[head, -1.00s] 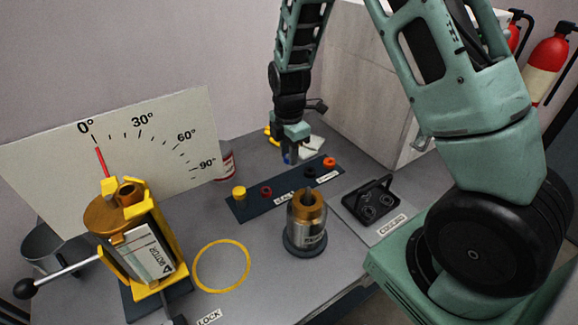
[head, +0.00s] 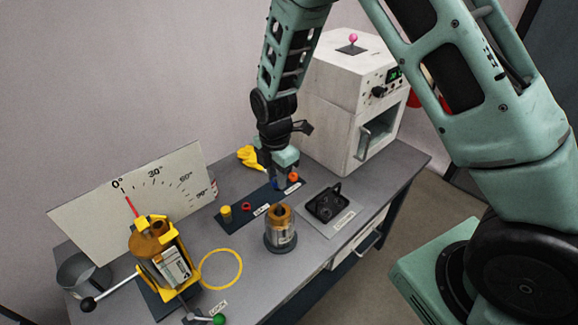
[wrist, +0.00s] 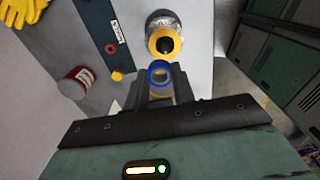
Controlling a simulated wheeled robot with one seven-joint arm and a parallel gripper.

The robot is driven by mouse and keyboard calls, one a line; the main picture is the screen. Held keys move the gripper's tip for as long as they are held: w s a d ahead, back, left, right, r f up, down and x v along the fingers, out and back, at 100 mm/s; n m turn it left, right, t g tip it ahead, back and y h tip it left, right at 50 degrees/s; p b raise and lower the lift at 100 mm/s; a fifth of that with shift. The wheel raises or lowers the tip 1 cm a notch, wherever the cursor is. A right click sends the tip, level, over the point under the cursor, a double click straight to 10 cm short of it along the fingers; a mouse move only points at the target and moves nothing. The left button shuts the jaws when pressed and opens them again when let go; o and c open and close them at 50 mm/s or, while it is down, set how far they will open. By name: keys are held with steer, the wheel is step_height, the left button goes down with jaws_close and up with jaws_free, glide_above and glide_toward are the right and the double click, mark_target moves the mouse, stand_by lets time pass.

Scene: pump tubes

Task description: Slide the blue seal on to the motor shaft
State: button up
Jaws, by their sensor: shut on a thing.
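The blue seal (wrist: 158,70) is a small ring held between the fingertips of my gripper (wrist: 160,84) in the wrist view. In the head view my gripper (head: 278,186) is shut on it, with a bit of blue (head: 275,184) showing. An upright metal cylinder with a brass-yellow top (head: 282,237), apparently the motor, stands on a dark round base just in front of the gripper. In the wrist view its yellow top (wrist: 154,42) has a dark shaft (wrist: 164,46) in the middle, just beyond the seal. The seal is apart from the shaft; the exact height gap is unclear.
A dark seal strip (head: 238,220) holds yellow, red and orange rings. A tilted yellow fixture (head: 178,238) with a lever stands left, before an angle board (head: 165,178). A black part on a plate (head: 325,204) and a white oven (head: 345,100) stand right.

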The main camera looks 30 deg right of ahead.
steer(key=shift+s+r, duration=0.35)
steer(key=shift+s, duration=0.2)
steer(key=shift+f+b, duration=1.95)
steer(key=shift+f, duration=0.95)
steer(key=shift+f+b, duration=0.85)
steer(key=shift+f, duration=0.55)
steer(key=o, duration=1.1)
steer(key=shift+c, duration=0.2)
steer(key=shift+r, duration=0.1)
step_height(320, 180, up, 17)
steer(key=b, duration=0.3)
steer(key=shift+r, duration=0.15)
